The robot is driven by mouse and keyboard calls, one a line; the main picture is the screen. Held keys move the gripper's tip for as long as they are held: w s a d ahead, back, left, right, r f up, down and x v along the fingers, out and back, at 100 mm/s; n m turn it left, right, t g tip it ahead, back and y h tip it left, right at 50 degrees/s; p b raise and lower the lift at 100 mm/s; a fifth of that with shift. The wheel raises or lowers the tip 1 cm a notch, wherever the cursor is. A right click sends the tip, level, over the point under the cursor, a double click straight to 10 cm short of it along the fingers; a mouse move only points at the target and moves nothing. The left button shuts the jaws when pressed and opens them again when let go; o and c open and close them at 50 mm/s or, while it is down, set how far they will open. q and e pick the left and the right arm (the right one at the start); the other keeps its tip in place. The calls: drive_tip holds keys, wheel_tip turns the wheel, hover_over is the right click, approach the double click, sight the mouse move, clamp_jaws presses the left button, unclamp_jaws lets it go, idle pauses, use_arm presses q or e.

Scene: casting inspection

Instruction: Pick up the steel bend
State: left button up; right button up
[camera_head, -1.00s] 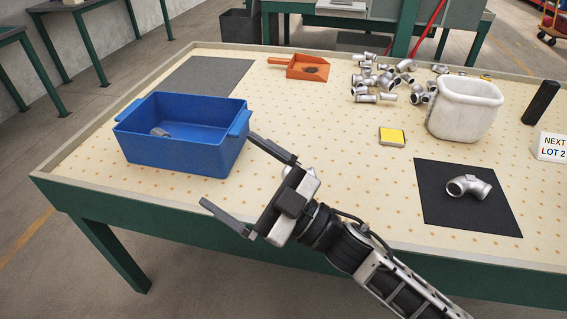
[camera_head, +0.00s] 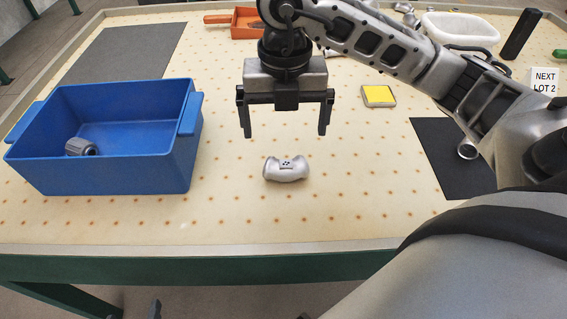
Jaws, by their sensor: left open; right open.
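A silver steel bend (camera_head: 286,170) with several small dark spots lies on the pale tabletop, right of the blue bin. My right gripper (camera_head: 284,134) is open and empty above and behind it, fingers pointing down, apart from it. A grey metal fitting (camera_head: 80,147) lies inside the blue bin (camera_head: 150,172). At the bottom edge only the tips of my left gripper (camera_head: 229,313) show, spread apart and empty, in front of the table.
A yellow pad (camera_head: 378,95) lies right of my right gripper. An orange dustpan (camera_head: 246,22), a white tub (camera_head: 460,28), a dark upright block (camera_head: 522,34) and a "NEXT LOT 2" sign (camera_head: 544,82) stand farther back.

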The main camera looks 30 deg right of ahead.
sight(286, 161)
wheel_tip(286, 161, down, 6)
drive_tip(key=shift+f, duration=0.1)
drive_tip(key=f, duration=0.5)
drive_tip(key=shift+w+d, duration=0.15)
drive_tip(key=shift+d, duration=0.1)
drive_tip(key=shift+r, duration=0.1)
drive_tip(key=c, duration=1.3)
